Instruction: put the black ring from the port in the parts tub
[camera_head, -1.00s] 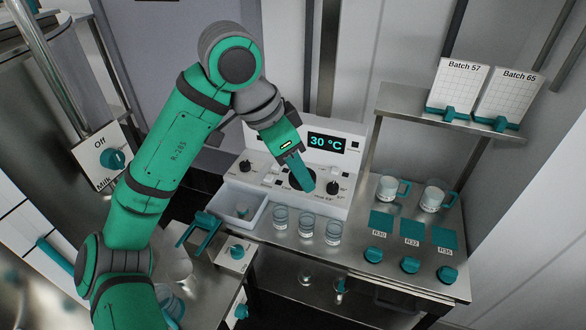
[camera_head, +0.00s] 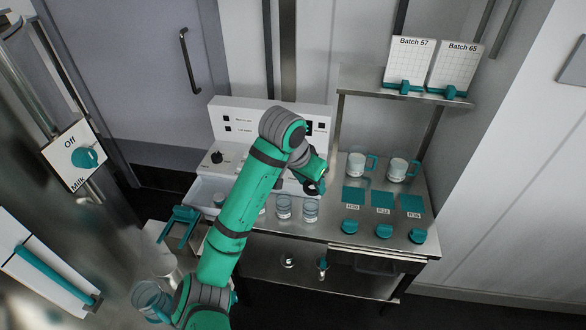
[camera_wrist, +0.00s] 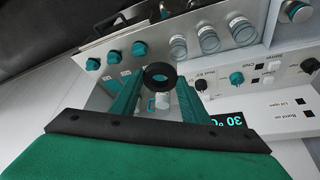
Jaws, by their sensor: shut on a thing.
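The black ring (camera_wrist: 150,79) is between the two teal fingers of my gripper (camera_wrist: 158,84) in the wrist view. The gripper is shut on it near the fingertips. In the head view the ring (camera_head: 314,188) shows small and dark at my gripper (camera_head: 316,182), in front of the white press panel. The port is hidden behind my arm in the head view.
Glass jars (camera_head: 311,210) stand along the counter front. Two mugs (camera_head: 398,168), teal squares (camera_head: 383,199) and teal knobs (camera_head: 384,230) are on the right. A shelf (camera_head: 390,90) with batch cards is above. A teal-handled item (camera_head: 182,217) is at the left.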

